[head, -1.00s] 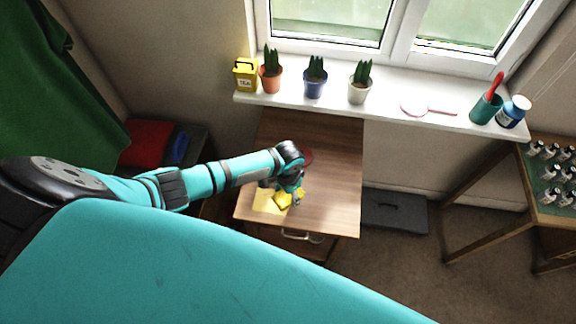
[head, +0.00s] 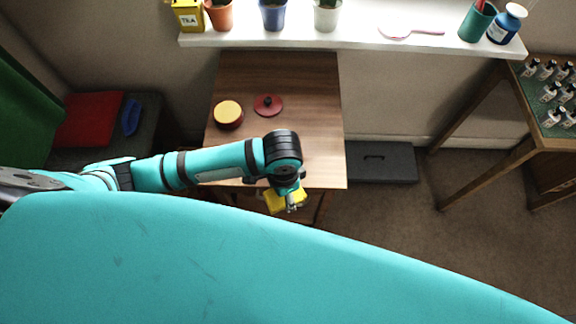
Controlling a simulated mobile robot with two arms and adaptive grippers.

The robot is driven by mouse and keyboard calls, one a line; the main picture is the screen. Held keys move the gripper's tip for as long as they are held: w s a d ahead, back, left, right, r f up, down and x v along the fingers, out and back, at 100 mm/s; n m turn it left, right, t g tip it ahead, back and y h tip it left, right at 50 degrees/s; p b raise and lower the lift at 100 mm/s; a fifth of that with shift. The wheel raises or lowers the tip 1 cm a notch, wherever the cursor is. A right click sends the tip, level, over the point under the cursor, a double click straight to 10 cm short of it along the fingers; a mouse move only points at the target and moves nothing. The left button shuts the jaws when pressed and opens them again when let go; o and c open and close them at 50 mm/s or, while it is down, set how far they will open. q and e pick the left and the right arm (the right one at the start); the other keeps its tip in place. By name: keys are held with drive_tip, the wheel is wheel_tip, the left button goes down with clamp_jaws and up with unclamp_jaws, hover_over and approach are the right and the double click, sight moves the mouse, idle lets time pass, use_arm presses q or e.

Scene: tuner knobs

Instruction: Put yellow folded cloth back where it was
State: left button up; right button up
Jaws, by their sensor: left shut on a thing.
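The yellow folded cloth (head: 274,201) is in my left gripper (head: 291,205), which is shut on it. In the head view the gripper and cloth show just below the front edge of the wooden table (head: 300,75). The gripper hides part of the cloth. I cannot tell how high above the floor it is. My right gripper is not in view.
A round yellow-topped tin (head: 228,112) and a red lid with a dark knob (head: 268,106) are on the table. My left forearm hides its front left. The table's right side is clear. Potted plants line the sill (head: 350,40); a table with small bottles (head: 555,92) stands right.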

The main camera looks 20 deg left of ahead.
use_arm(q)
drive_tip(key=shift+s+d+f+m+b, duration=0.1)
drive_tip(key=shift+s+d+m+b, duration=0.05)
drive_tip(key=shift+s+b, duration=0.35)
drive_tip(key=shift+s+d+f+m+b, duration=0.15)
drive_tip(key=shift+s+b, duration=0.15)
drive_tip(key=shift+s, duration=0.25)
drive_tip(key=w+a, duration=0.1)
drive_tip(key=w, duration=0.4)
drive_tip(key=w+a, duration=0.1)
drive_tip(key=w, duration=0.4)
drive_tip(key=w+a+f, duration=0.1)
drive_tip(key=w+a, duration=0.1)
drive_tip(key=w, duration=0.3)
drive_tip(key=shift+f, duration=1.85)
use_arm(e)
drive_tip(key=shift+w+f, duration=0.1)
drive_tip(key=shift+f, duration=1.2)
use_arm(q)
drive_tip(key=o, duration=1)
drive_tip(key=shift+f, duration=0.15)
wheel_tip(320, 180, up, 12)
drive_tip(key=shift+r+p, duration=0.15)
drive_tip(key=shift+p, duration=0.4)
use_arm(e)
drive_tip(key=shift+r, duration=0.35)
